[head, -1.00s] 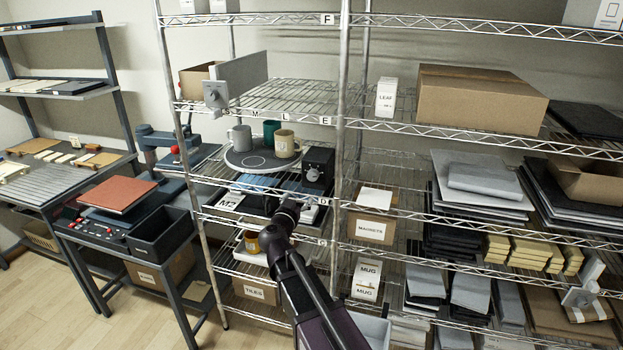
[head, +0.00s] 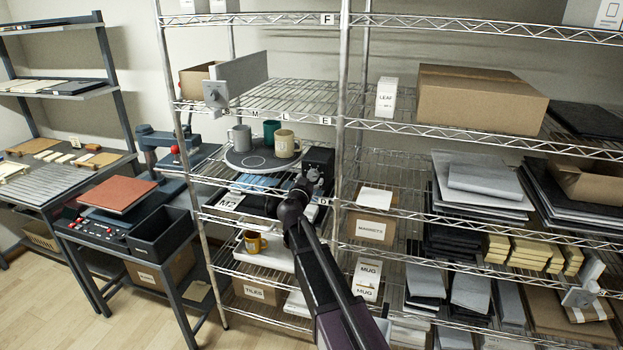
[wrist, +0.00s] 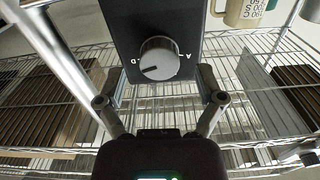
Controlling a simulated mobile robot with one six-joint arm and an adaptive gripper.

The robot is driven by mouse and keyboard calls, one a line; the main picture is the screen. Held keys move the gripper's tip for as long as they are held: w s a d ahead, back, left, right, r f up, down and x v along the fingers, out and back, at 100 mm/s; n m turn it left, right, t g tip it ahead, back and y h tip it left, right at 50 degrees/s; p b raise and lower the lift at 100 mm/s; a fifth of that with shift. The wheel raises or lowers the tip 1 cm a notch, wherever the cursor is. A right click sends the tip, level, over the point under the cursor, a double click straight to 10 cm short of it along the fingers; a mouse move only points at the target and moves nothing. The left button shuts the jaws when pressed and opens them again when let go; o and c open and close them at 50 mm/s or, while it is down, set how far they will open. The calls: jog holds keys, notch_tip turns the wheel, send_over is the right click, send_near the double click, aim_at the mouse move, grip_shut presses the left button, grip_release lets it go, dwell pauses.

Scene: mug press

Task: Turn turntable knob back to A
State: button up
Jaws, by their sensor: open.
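The turntable knob (wrist: 158,60) is a grey round dial on a black box, in the upper middle of the wrist view. Letters show on the box at the knob's left and right; the right one looks like A. The knob's pointer line points to the lower left. The black box (head: 320,158) stands right of the round grey turntable (head: 236,160), which carries a grey, a teal and a cream mug (head: 287,144). My gripper (wrist: 160,101) is open and empty, its fingertips apart on either side, just below the knob. In the head view it is at the box's front.
A steel shelf post (head: 341,130) stands just right of the box. Wire shelves (head: 285,95) lie above and below. An orange mug (head: 254,242) sits on a lower shelf. A cardboard box of magnets (head: 372,229) stands right of my arm.

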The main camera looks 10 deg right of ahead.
jog(key=shift+x, duration=0.8)
jog(key=c, duration=1.1)
jog(key=shift+c, duration=0.2)
